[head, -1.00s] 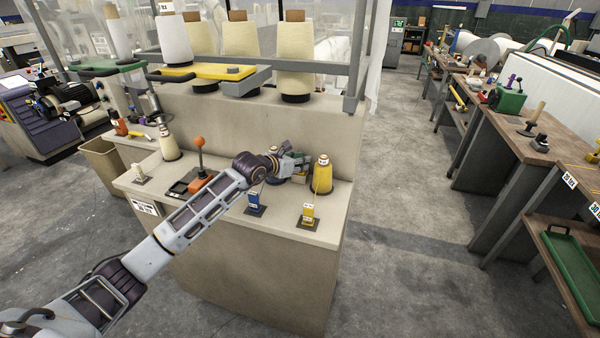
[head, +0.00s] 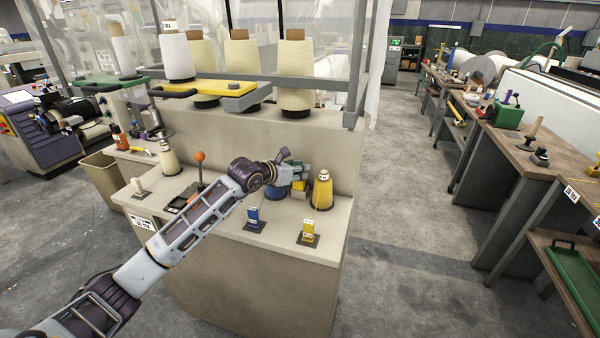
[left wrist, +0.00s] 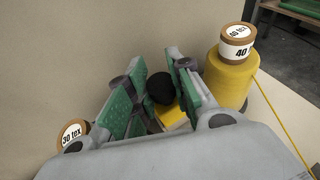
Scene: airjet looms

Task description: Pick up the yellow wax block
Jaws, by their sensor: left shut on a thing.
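The yellow wax block (head: 299,186) shows just under my left gripper (head: 297,172) in the head view, beside the yellow yarn cone (head: 322,190). In the left wrist view the yellow block (left wrist: 173,117) has a black round knob (left wrist: 161,88) on it. The green-padded fingers of my left gripper (left wrist: 155,92) stand on both sides of the knob and are shut on it. The rest of the block is partly hidden by the fingers and the gripper body. I cannot tell whether the block touches the counter. My right gripper is not in view.
The yellow cone (left wrist: 229,80) stands close right of the fingers. A blue cone (head: 275,193) is partly hidden behind my gripper. Blue (head: 254,217) and yellow (head: 309,230) tagged pieces stand at the counter's front. An orange-knobbed lever (head: 199,157) rises left of my arm.

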